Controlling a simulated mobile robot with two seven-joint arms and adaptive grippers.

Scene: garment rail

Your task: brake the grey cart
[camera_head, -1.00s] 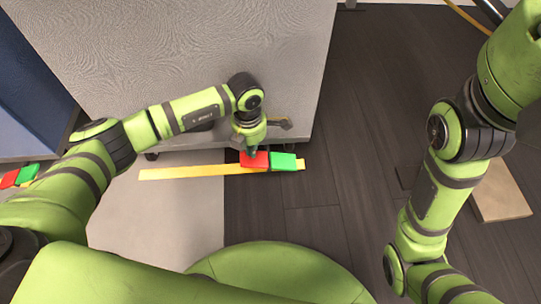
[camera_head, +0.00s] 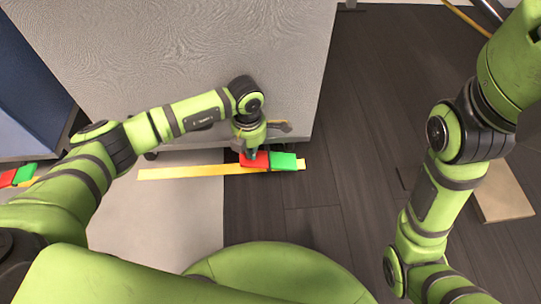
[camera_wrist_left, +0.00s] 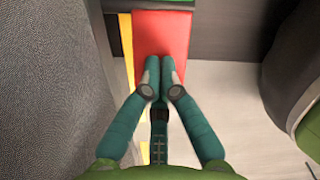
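The grey cart (camera_head: 190,55) fills the upper middle of the head view. At its lower edge sits a red pedal (camera_head: 262,162) beside a green pedal (camera_head: 284,161), over a yellow strip (camera_head: 185,172). My left gripper (camera_head: 251,153) points down onto the red pedal. In the left wrist view its fingers (camera_wrist_left: 159,72) are together with nothing between them, tips over the near part of the red pedal (camera_wrist_left: 160,34) and seemingly touching it. A strip of the green pedal shows at that view's top edge. My right arm is at the right; its gripper is outside the picture.
A blue cart (camera_head: 28,85) stands at the far left, with its own red pedal (camera_head: 7,178) and green pedal (camera_head: 25,174). A flat beige board (camera_head: 502,197) lies on the dark floor at right. The floor right of the grey cart is mostly clear.

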